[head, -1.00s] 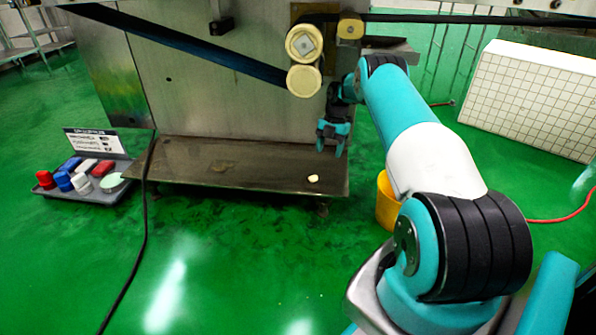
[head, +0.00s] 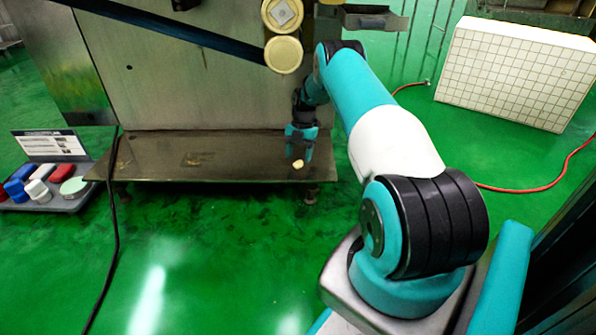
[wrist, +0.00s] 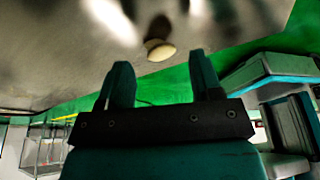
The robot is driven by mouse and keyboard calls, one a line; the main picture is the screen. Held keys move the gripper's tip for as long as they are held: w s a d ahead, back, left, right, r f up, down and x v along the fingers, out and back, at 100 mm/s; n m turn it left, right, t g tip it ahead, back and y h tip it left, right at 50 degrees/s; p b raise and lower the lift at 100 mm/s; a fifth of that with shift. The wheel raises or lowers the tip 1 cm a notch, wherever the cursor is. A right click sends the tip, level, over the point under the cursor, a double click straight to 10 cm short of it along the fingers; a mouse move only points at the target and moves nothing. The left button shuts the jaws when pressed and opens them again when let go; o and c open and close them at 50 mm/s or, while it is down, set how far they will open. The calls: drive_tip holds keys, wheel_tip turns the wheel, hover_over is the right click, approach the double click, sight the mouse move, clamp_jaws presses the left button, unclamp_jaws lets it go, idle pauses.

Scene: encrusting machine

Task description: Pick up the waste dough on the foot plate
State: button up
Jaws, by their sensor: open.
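The waste dough (head: 298,164) is a small cream lump on the right part of the metal foot plate (head: 150,168), below the machine body. My gripper (head: 299,156) is low over the plate, just behind the dough in the head view. In the wrist view the dough (wrist: 160,50) shows as a pale oval beyond the two teal fingertips (wrist: 158,68), roughly centred between them and apart from both. The fingers are open with nothing between them.
A grey tray (head: 72,203) with red, blue and white items stands on the floor at the left. A black cable (head: 114,235) hangs over the plate's left end. The machine's rollers (head: 283,55) and belt are above.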

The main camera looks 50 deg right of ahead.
sight(298, 165)
drive_tip(key=b+x, duration=0.1)
drive_tip(key=x, duration=0.2)
drive_tip(key=shift+r, duration=0.1)
drive_tip(key=c, duration=1)
drive_tip(key=shift+r, duration=0.1)
